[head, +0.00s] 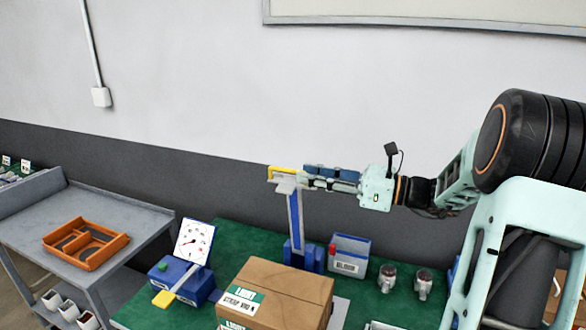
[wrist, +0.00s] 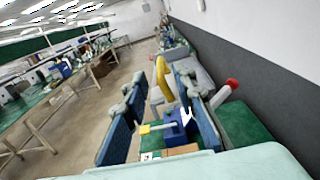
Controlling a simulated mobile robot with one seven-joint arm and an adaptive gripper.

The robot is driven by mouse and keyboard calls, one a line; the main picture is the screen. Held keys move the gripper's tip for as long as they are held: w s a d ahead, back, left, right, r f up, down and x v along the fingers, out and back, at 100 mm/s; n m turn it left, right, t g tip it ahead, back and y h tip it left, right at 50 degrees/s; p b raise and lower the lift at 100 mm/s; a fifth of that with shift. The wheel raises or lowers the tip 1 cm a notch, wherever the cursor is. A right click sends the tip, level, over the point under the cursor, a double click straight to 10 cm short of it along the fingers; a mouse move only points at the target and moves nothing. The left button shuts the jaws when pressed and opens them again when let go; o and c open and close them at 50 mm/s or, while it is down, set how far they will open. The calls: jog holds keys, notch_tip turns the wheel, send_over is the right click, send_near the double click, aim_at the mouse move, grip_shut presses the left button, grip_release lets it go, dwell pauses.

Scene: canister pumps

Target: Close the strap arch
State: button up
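The strap arch shows in the head view as an upright blue post (head: 295,222) with a grey head and a yellow handle (head: 282,169) at its top. The post stands behind the cardboard box (head: 285,292). My gripper (head: 308,177) reaches in level from the right, with its fingertips close beside the handle. In the wrist view my gripper (wrist: 160,88) has its two blue-padded fingers spread apart. The yellow handle (wrist: 164,80) shows in the gap between them. I cannot tell whether either finger touches it.
A blue device with a dial (head: 193,242) and yellow lever stands left of the box. A grey-blue bin (head: 349,254) and two small metal canisters (head: 387,277) stand right of the post. A grey cart (head: 125,215) with an orange tray (head: 86,263) is at left.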

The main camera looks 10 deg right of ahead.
aim_at(293, 171)
jog(key=shift+p+x, duration=0.3)
jog(key=shift+x, duration=2)
grip_shut()
